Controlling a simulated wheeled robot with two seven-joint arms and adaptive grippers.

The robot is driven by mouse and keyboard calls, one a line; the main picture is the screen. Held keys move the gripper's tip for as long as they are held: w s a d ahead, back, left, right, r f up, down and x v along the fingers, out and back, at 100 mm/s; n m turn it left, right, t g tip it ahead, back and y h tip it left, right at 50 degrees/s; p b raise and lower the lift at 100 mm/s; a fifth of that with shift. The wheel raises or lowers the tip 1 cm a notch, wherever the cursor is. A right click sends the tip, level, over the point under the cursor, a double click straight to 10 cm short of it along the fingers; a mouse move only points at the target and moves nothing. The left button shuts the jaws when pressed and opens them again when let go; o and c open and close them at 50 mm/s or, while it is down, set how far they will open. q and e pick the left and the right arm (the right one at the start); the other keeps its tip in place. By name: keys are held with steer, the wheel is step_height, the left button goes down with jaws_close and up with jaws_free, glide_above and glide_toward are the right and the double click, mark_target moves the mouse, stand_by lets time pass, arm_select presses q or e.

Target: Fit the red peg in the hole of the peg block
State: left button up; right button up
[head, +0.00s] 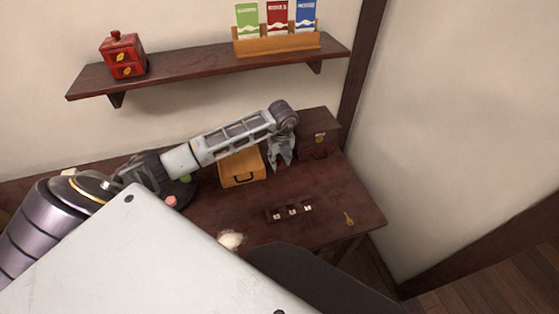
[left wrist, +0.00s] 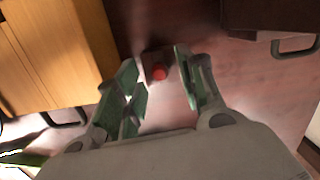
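In the left wrist view, the round red end of the red peg (left wrist: 160,73) shows between my left fingertips. It appears at a small brownish block (left wrist: 152,57), perhaps the peg block; I cannot tell if it sits in a hole. My left gripper (left wrist: 160,86) is open, with a finger on each side and gaps to the peg. In the head view, my left gripper (head: 281,164) points down at the back of the table, between the two boxes. The peg and block are not clear there. My right gripper is not in view.
A light wooden box (head: 241,169) stands left of the gripper and a dark chest (head: 319,132) right of it. Three small dark pieces with white marks (head: 291,211) and a brass key-like item (head: 349,218) lie nearer the table's front. A wall shelf (head: 200,68) hangs above.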

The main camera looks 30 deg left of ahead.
arm_select(q)
step_height(320, 180, up, 7)
steer(key=shift+s+d, duration=0.25)
steer(key=shift+d, duration=0.1)
steer(key=shift+r, duration=0.1)
stand_by(1.1)
